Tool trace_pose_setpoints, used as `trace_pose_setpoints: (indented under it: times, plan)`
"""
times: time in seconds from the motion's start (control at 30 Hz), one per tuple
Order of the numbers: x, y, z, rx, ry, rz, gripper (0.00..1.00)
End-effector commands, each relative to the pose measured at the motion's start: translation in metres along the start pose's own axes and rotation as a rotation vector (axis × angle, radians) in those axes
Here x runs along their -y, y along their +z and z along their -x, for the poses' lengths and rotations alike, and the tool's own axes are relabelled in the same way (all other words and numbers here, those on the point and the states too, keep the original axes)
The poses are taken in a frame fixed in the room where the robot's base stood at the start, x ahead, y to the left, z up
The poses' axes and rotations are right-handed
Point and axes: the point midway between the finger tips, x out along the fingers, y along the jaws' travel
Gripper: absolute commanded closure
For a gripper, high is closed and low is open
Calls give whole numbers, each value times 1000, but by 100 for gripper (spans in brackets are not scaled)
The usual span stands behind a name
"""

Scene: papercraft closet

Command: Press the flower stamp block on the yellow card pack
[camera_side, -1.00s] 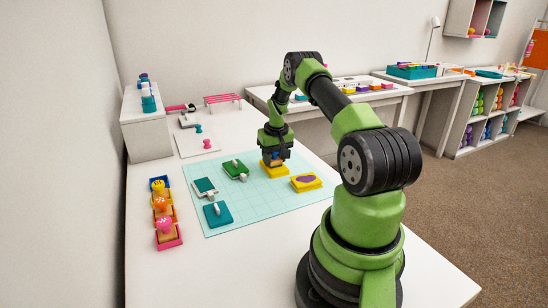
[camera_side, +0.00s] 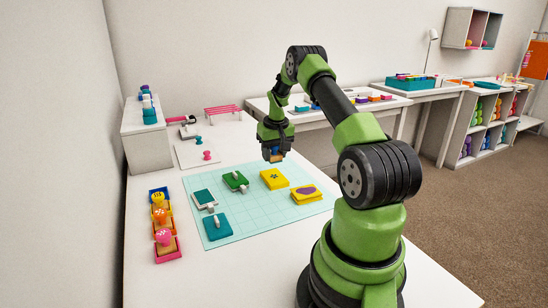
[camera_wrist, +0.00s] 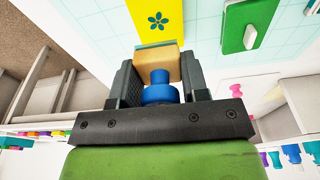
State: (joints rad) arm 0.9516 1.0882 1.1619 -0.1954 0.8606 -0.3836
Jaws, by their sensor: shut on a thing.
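The yellow card pack (camera_side: 274,179) lies on the cutting mat and bears a dark flower print on its top. It also shows at the top of the wrist view (camera_wrist: 150,12), with the flower print facing up. My gripper (camera_side: 273,152) is raised above and behind the pack, apart from it. It is shut on the flower stamp block (camera_wrist: 158,64), a wooden block with a blue knob (camera_wrist: 160,88) between the fingers. The block's stamping face is hidden.
A second yellow pack (camera_side: 306,195) with a purple shape lies to the right on the pale mat (camera_side: 250,213). Green (camera_side: 235,181) and teal (camera_side: 217,227) packs with white pieces lie to the left. A row of stamps in coloured trays (camera_side: 164,224) stands left of the mat.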

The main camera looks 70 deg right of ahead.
Motion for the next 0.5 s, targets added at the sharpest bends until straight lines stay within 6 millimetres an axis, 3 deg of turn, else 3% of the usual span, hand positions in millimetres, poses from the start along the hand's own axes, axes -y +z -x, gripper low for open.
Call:
trace_pose_setpoints:
  times: [0.5]
  plan:
    - [0,1,6,1,0,0,91]
